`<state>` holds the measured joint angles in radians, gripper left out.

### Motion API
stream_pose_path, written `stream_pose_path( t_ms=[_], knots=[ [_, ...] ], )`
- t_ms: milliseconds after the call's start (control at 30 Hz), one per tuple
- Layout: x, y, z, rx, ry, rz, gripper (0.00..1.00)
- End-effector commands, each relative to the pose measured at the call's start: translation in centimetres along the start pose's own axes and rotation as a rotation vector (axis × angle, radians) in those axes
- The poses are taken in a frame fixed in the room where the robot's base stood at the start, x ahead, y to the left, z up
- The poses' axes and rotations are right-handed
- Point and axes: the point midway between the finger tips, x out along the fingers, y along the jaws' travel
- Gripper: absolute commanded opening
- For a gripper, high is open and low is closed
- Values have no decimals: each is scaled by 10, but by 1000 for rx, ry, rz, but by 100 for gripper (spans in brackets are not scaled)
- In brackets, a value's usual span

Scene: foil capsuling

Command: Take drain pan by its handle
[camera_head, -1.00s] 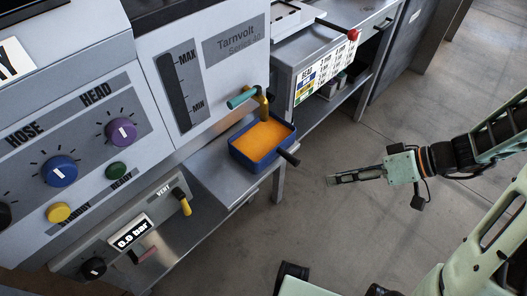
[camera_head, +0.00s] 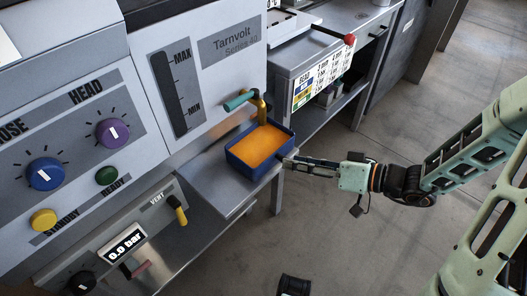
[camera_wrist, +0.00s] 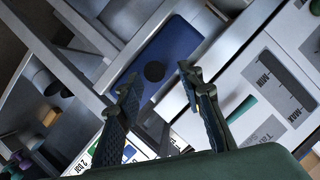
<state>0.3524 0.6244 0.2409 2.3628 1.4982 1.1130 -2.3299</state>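The drain pan (camera_head: 233,158) is a blue rectangular tray holding orange liquid, under a spout on the machine's shelf. In the wrist view the blue side of the pan (camera_wrist: 180,48) faces me. Its black handle (camera_wrist: 154,71) shows there end-on as a dark round spot, between my fingers in the picture. My gripper (camera_wrist: 158,92) is open, with a finger on either side of the handle; I cannot tell whether they touch it. In the head view my gripper (camera_head: 287,162) is at the pan's right side and hides most of the handle.
A teal-handled valve (camera_head: 240,100) with a brass spout (camera_head: 262,108) stands right over the pan. A metal shelf (camera_head: 215,185) supports the pan. A cabinet with a red knob (camera_head: 349,40) stands behind to the right. The floor (camera_head: 330,235) in front is open.

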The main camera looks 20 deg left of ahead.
Motion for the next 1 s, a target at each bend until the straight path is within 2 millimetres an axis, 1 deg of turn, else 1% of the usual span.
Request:
stream_pose_path(
  t_ms=[33,200,300,467,567,800,1000],
  knots=[
    [10,1,0,-1,-2,-5,35],
    [30,2,-1,0,-2,-3,35],
    [33,2,-1,1,-1,-1,35],
    [32,2,-2,1,-1,0,35],
    [32,2,-2,0,-1,0,26],
    [32,2,-2,0,-1,0,0],
    [32,1,-2,-1,0,-1,0]
  ],
)
